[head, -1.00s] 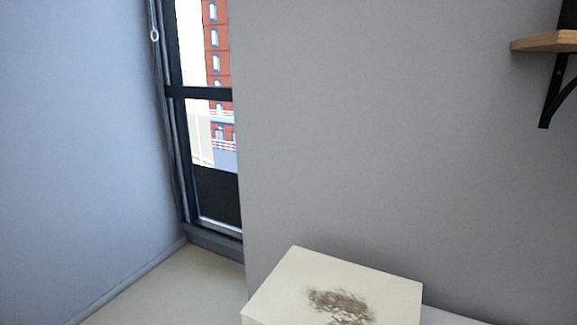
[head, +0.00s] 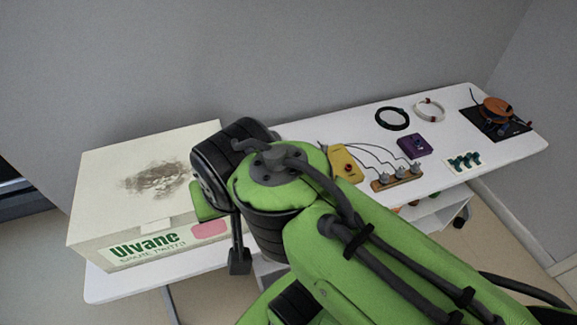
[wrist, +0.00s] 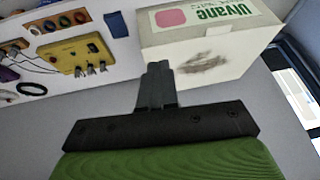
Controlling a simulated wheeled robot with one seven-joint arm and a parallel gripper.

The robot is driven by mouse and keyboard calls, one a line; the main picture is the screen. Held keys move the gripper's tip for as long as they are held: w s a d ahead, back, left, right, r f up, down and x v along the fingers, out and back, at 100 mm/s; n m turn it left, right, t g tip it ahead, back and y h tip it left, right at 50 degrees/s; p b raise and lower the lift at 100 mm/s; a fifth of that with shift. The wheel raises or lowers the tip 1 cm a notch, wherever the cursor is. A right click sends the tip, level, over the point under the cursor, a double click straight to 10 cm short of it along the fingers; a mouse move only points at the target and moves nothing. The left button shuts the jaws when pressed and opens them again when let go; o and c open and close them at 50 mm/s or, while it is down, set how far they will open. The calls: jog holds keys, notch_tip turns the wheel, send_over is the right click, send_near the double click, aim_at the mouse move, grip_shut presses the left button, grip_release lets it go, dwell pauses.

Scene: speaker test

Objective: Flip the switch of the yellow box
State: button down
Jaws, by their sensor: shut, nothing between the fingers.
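The yellow box (head: 345,163) lies on the white table, right of my arm's bulky green joint, which is close to its left side in the head view. A small red part shows on its top, and wires lead from it. In the wrist view the yellow box (wrist: 68,52) is at the upper left, with dark and silvery parts along it; which is the switch, I cannot tell. My gripper (wrist: 157,72) is shut and empty, apart from the yellow box. In the head view my gripper (head: 240,262) points down in front of the table's near edge.
A large cream carton (head: 95,215) stands on the table's left part. A wooden strip with metal posts (head: 398,178), a purple box (head: 414,146), a black ring (head: 392,118), a white ring (head: 429,109) and an orange spool (head: 496,110) lie to the right. A wall stands behind.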

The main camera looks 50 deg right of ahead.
jog(key=w+d+f+m+g+b, duration=0.1)
jog(key=w+d+f+m, duration=0.15)
jog(key=d+m, duration=0.35)
jog(key=w+d+f+m+g+h+b, duration=0.1)
jog(key=w+d+f+m+b, duration=0.1)
jog(key=w+d+m, duration=0.35)
jog(key=w+d+f+m+g+b, duration=0.1)
jog(key=d+f+m, duration=0.25)
jog(key=m, duration=0.55)
jog(key=d+f+m+b, duration=0.1)
jog(key=d+f+m, duration=0.3)
jog(key=d+m, duration=0.4)
jog(key=s+d+f+m+y+b, duration=0.1)
jog(key=d+f+m, duration=0.3)
jog(key=d+m, duration=0.4)
jog(key=shift+s+f+g+b, duration=0.2)
jog(key=shift+f+g+b, duration=0.1)
jog(key=shift+b, duration=0.15)
jog(key=f+b, duration=0.1)
jog(key=f, duration=0.3)
jog(key=w+f+b, duration=0.1)
jog(key=f+b, duration=0.1)
jog(key=f, duration=0.3)
jog(key=d+f+b, duration=0.1)
jog(key=f, duration=0.4)
jog(key=shift+w+b, duration=0.35)
jog(key=shift+b, duration=0.05)
jog(key=shift+r, duration=0.1)
jog(key=shift+y, duration=0.3)
